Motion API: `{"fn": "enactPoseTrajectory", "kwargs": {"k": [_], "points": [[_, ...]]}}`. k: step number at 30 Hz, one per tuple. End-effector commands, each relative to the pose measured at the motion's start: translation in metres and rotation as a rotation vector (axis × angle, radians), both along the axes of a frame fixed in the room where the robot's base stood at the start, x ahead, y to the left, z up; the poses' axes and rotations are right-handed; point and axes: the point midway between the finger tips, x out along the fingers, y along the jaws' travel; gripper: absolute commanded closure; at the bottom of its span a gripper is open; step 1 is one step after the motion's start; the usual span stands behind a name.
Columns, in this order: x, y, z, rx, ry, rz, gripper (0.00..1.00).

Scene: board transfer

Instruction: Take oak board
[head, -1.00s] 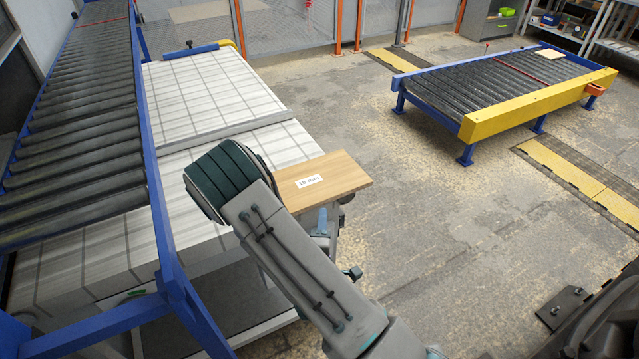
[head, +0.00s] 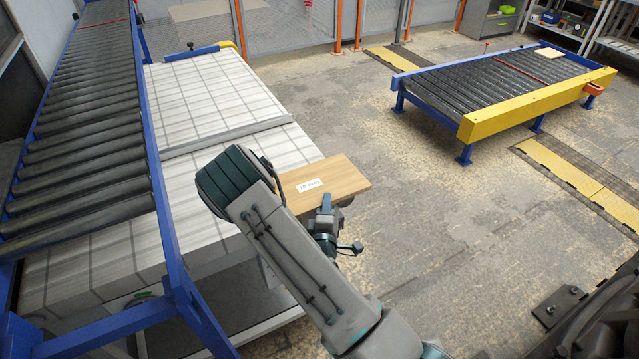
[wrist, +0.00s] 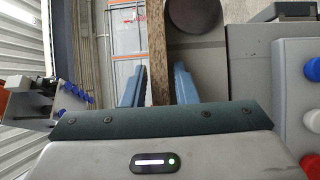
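The oak board (head: 338,178), light brown with a white label, lies flat at the right edge of the white table and sticks out past it. My arm hides its left part. My gripper (head: 325,207) is at the board's near edge in the head view. In the wrist view the board (wrist: 158,45) shows edge-on as a brown strip between the two blue fingers of my gripper (wrist: 160,88). The fingers stand on either side of the board, with a narrow gap showing at least on the right, so they look open around it.
The white table (head: 190,100) is otherwise bare apart from a grey strip across it. A blue-framed roller conveyor (head: 90,110) runs along its left. A second roller table (head: 490,85) with a yellow front stands at the back right, holding a light panel (head: 550,53). Open floor lies between.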

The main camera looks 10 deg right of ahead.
Motion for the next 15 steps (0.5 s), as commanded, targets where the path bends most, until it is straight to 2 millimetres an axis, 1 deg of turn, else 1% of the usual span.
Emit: {"fn": "enactPoseTrajectory", "kwargs": {"k": [1,2,3,15], "points": [[-0.0001,0.0000,0.0000,0.000,0.000,0.000,0.89],[-0.0001,0.0000,0.0000,0.000,0.000,0.000,0.97],[-0.0002,0.0001,0.0000,0.000,0.000,0.000,1.00],[0.0003,0.0000,0.0032,0.001,-0.004,-0.001,1.00]]}}
